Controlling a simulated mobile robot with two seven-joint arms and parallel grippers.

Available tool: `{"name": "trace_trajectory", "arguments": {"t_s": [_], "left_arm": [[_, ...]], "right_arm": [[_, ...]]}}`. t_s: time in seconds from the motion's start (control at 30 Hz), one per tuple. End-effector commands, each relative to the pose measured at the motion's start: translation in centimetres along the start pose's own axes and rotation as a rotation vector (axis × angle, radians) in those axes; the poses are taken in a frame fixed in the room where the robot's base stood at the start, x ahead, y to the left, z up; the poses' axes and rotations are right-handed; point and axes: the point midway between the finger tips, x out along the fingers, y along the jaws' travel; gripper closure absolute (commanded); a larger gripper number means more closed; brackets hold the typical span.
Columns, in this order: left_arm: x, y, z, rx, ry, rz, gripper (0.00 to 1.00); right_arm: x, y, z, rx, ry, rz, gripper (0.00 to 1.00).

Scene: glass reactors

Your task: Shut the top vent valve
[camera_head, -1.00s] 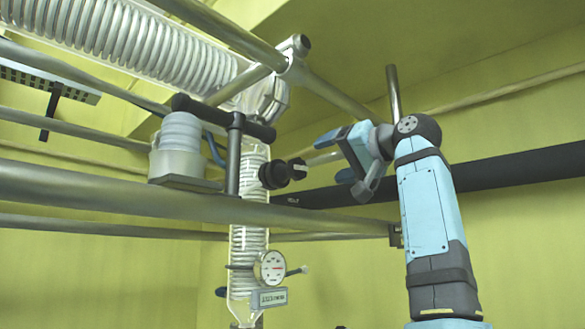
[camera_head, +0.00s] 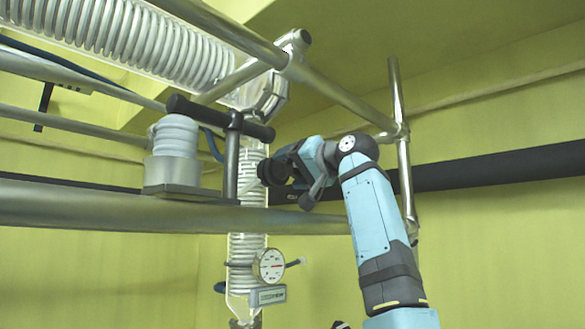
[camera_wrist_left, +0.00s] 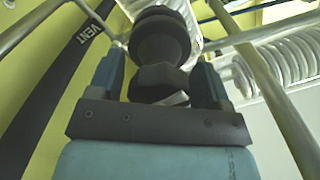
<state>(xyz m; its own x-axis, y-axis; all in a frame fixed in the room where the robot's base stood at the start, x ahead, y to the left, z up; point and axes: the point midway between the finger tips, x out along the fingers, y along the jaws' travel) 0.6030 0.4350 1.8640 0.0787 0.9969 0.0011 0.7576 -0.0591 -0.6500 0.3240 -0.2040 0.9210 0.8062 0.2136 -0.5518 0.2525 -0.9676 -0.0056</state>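The black vent valve (camera_head: 268,173) sits on the glass column (camera_head: 246,190), partly hidden behind my left gripper in the head view. In the left wrist view its round dark body (camera_wrist_left: 158,38) and the block-like handle (camera_wrist_left: 158,82) lie between my two fingers. My left gripper (camera_head: 278,168) reaches the valve from the right. Its fingers stand apart, one on each side of the handle, with a narrow gap visible at the left; contact at the right is hard to tell. The handle's pale pointer edge shows near the palm. My right gripper is not seen.
A thick metal rail (camera_head: 100,208) crosses in front below the valve. A black T-shaped clamp post (camera_head: 232,150) and a grey stirrer-like unit (camera_head: 174,155) stand left. A gauge (camera_head: 270,265) hangs below. A black pipe marked VENT (camera_wrist_left: 62,75) runs behind.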

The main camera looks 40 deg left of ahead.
Motion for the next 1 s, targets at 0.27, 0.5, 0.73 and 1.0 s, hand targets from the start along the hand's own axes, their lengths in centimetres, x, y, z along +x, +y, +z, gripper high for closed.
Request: {"name": "trace_trajectory", "arguments": {"t_s": [0.27, 0.5, 0.73, 1.0], "left_arm": [[-0.04, -0.01, -0.02, 0.0, 0.0, 0.0, 0.71], [-0.02, -0.02, -0.03, 0.042, 0.0, 0.0, 0.71], [0.0, -0.04, -0.03, 0.175, -0.001, 0.0, 0.71], [0.01, -0.06, -0.03, 0.38, -0.001, 0.0, 0.71]], "right_arm": [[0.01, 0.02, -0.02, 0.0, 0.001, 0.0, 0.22], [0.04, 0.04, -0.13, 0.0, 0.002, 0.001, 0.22], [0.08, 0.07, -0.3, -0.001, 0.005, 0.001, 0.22], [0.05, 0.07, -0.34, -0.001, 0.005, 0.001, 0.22]]}}
